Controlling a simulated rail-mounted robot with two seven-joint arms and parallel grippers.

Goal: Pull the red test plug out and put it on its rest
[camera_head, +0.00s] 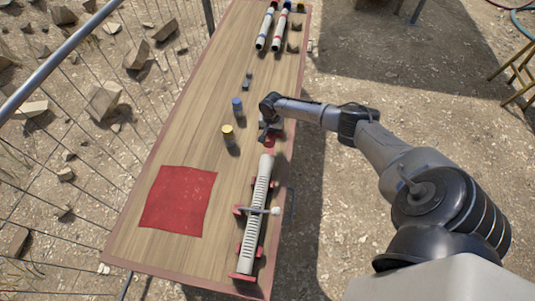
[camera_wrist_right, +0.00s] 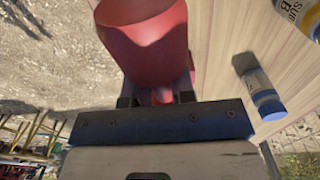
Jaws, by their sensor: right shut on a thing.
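The red test plug (camera_wrist_right: 147,50) is a hollow red cup with a narrow stem. In the right wrist view the fingers of my right gripper (camera_wrist_right: 158,92) are shut around the stem, and no tube shows in the cup. In the head view the plug (camera_head: 269,142) shows just below my right gripper (camera_head: 267,128), close to the far end of the white slotted tube (camera_head: 258,195). The tube lies in red cradles (camera_head: 243,276) along the table's right side. I cannot make out which thing is the plug's rest. My left gripper is out of view.
A blue-capped bottle (camera_head: 237,106) and a yellow-capped bottle (camera_head: 227,134) stand left of my gripper. A red cloth (camera_head: 178,201) lies on the wooden table (camera_head: 215,160). White tubes (camera_head: 274,28) lie at the far end. A T-handle (camera_head: 275,211) crosses the slotted tube.

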